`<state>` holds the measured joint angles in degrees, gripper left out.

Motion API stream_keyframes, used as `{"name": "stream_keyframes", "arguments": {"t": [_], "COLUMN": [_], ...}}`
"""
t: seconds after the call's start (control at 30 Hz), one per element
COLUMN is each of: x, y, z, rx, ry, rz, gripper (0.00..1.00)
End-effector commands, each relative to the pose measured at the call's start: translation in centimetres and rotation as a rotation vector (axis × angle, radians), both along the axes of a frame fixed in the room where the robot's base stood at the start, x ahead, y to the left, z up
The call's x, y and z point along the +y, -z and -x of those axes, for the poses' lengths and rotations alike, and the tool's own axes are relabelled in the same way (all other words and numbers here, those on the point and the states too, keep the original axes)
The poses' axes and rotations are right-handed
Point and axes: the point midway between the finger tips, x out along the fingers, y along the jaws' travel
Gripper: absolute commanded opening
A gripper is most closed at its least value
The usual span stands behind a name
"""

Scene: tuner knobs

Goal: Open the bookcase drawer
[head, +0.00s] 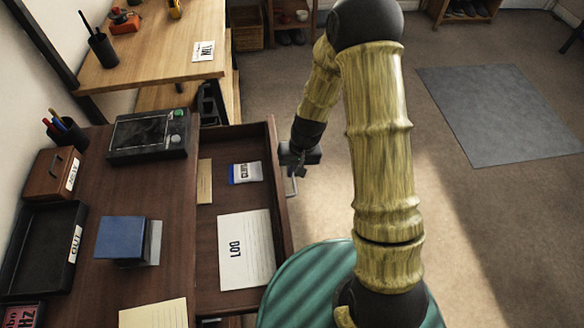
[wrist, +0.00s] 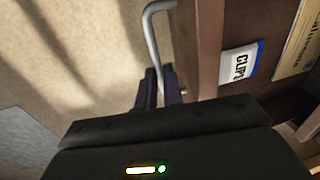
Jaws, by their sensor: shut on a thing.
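A dark wood drawer (head: 284,225) stands pulled out from the dark brown unit on the left, and its inside shows. Its front carries a grey metal bar handle (head: 292,186), which also shows in the wrist view (wrist: 152,36). My gripper (head: 293,170) is at the outer side of the drawer front, shut on the handle. In the wrist view my dark fingers (wrist: 161,88) close around the handle's lower part. The drawer's near end is partly hidden by the green round shape at the bottom.
In the drawer lie a lined paper (head: 246,250), a clips packet (head: 244,173) and a tan card (head: 204,181). On the unit top are a device (head: 150,136), a blue box (head: 121,238) and a black tray (head: 40,249). The floor to the right is open, with a grey mat (head: 498,113).

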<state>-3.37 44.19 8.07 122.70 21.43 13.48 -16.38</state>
Motion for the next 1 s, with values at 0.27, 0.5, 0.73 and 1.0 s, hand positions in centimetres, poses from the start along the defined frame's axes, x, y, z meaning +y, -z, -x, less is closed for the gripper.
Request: {"name": "stream_keyframes", "arguments": {"t": [0.27, 0.5, 0.73, 1.0], "x": [0.0, 0.0, 0.0, -0.3], "y": [-0.1, -0.1, 0.0, -1.5], "z": [0.0, 0.0, 0.0, -0.1], "rx": [-0.001, -0.001, -0.001, -0.002], "ry": [-0.005, -0.005, -0.004, -0.002], "rz": [0.000, 0.000, 0.000, 0.000], "gripper": [0.00, 0.30, 0.31, 0.31]}}
